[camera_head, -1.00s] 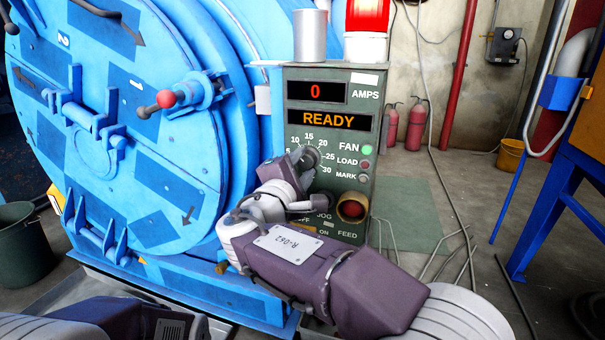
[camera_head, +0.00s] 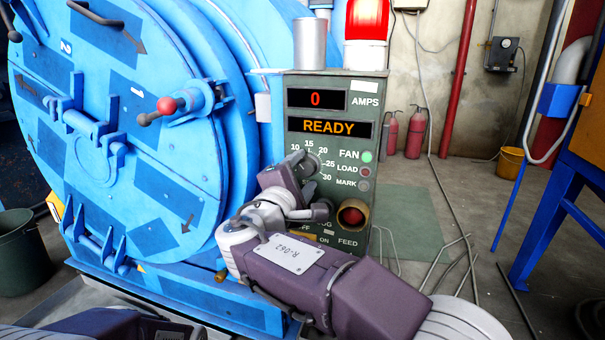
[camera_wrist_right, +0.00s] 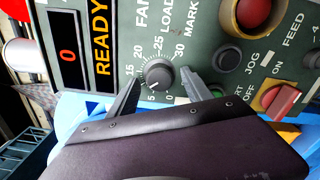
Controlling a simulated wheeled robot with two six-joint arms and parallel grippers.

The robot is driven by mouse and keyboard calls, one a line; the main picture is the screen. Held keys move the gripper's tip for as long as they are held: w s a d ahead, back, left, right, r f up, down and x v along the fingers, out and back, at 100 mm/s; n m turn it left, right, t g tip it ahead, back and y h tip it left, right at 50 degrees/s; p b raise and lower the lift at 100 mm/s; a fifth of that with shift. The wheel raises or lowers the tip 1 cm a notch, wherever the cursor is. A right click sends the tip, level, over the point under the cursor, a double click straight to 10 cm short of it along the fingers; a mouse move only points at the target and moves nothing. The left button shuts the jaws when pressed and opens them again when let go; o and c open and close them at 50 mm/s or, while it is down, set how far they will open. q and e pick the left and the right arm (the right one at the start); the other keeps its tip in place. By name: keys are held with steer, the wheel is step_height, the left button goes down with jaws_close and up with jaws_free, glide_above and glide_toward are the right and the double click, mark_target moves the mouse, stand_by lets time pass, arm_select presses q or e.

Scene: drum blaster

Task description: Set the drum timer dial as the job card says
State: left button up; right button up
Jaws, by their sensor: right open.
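The timer dial (camera_head: 314,163) is a round grey knob on the green control panel (camera_head: 377,120), with a scale up to 30. In the right wrist view the dial (camera_wrist_right: 159,76) has a white mark that seems to point near 5. My right gripper (camera_head: 308,178) is at the dial and hides the scale's lower left in the head view. In the right wrist view its open fingers (camera_wrist_right: 160,84) lie either side of the knob; I cannot tell whether they touch it. My left gripper does not show. I see no readable job card.
The display (camera_head: 328,126) reads READY, the amps display (camera_head: 316,98) reads 0, and the FAN lamp (camera_head: 366,156) is green. The blue drum (camera_head: 130,120) stands at left. A blue frame (camera_head: 550,210) stands at right.

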steer(key=p+v, duration=0.3)
steer(key=v, duration=0.6)
